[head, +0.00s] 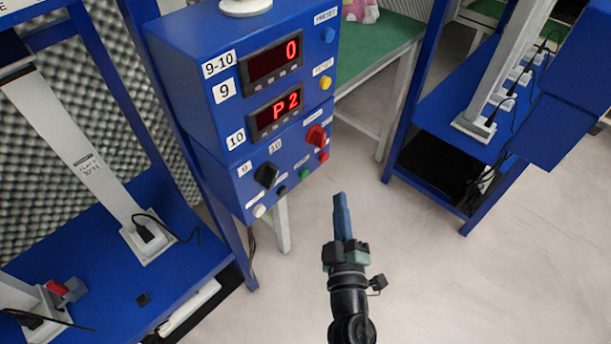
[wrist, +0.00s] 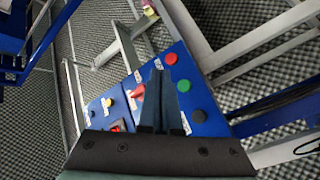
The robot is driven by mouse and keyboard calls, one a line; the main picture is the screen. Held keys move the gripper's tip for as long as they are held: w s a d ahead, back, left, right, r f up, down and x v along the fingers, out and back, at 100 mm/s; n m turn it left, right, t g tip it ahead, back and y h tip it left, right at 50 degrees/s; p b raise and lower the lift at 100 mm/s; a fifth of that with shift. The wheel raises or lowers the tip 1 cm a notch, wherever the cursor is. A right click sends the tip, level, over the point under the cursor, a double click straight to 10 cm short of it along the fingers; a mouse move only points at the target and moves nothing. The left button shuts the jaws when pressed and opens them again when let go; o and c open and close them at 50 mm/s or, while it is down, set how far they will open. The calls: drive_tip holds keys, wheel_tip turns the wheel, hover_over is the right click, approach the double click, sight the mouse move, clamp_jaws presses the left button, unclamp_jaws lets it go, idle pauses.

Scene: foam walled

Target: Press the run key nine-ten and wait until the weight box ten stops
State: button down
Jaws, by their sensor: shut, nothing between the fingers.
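A blue control box (head: 240,120) labelled 9-10 stands at the upper middle. Its display 9 (head: 272,62) reads 0, and display 10 (head: 276,113) reads P2. Its lower panel carries a green button (head: 304,173), a red button (head: 323,156) and a red rotary switch (head: 316,137). Their small labels are unreadable, so I cannot tell which is the run key. My gripper (head: 340,197) is shut and empty, to the right of the panel and apart from it in the head view. In the wrist view its fingers (wrist: 161,68) overlap the panel beside the green button (wrist: 184,86). I cannot identify weight box ten.
A black knob (head: 266,174), a black button (head: 282,190) and a white button (head: 259,211) are also on the panel. A blue stand (head: 190,270) with a white post is at left, another blue frame (head: 440,110) at right. The floor between is clear.

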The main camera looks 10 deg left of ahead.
sight(304, 173)
drive_tip(key=w+a+b, duration=0.2)
drive_tip(key=w+a, duration=0.1)
drive_tip(key=a, duration=0.2)
drive_tip(key=shift+w+b, duration=0.3)
drive_tip(key=shift+w, duration=0.05)
drive_tip(key=shift+a, duration=0.1)
idle(1.7)
drive_tip(key=shift+w+a, duration=0.25)
